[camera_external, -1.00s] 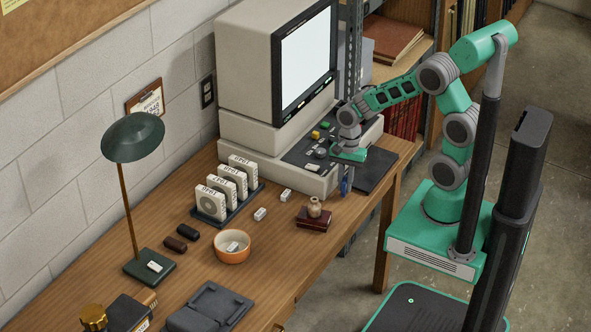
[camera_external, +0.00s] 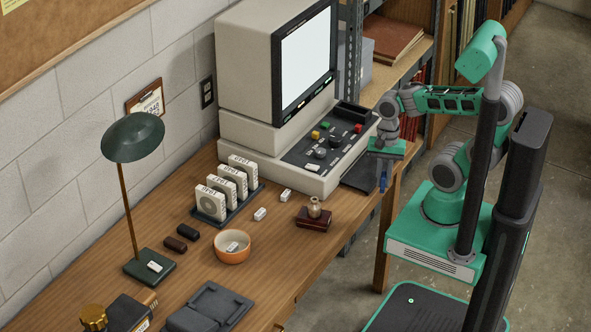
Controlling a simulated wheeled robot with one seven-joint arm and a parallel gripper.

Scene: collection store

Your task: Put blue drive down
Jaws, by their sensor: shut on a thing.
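My gripper (camera_external: 383,165) is shut on the blue drive (camera_external: 383,179), which hangs upright below the fingers. In this view the drive appears in front of the right end of the dark flat pad (camera_external: 358,178), close to the desk's right edge. I cannot tell its height or whether it touches anything. The fingers partly hide the drive's upper end.
The beige computer (camera_external: 245,55) with its control panel stands left of my gripper. An orange bowl (camera_external: 232,247) and a rack of white cartridges (camera_external: 211,203) are farther left on the desk (camera_external: 290,262).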

